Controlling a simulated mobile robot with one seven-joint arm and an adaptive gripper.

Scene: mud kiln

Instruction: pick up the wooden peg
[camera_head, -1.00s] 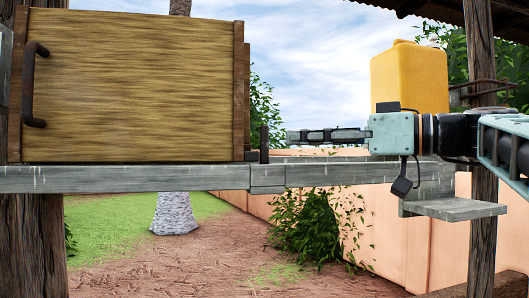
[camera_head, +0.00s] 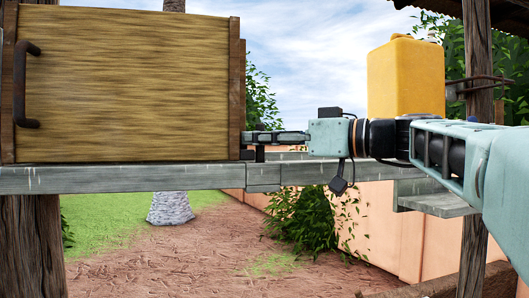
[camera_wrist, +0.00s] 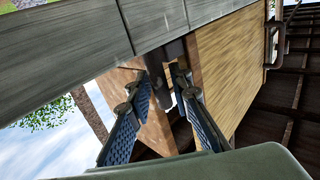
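The wooden peg (camera_head: 260,153) is a small dark upright piece on the beam, just right of the wooden box. In the head view my gripper's fingers cover most of it. In the wrist view a dark rounded piece that looks like the peg (camera_wrist: 172,50) shows at the far end of the gap between the fingers. My gripper (camera_head: 252,138) is level and points left, its fingertips at the peg beside the box's right edge. The wrist view shows the two fingers (camera_wrist: 164,76) apart, on either side of the peg's line; contact cannot be made out.
The wooden box (camera_head: 130,85) with a dark handle stands close left of my fingertips. The grey beam (camera_head: 130,178) runs just below my gripper. A yellow jerrycan (camera_head: 406,78) stands behind my arm, near a wooden post (camera_head: 479,110). A small ledge (camera_head: 437,205) is below right.

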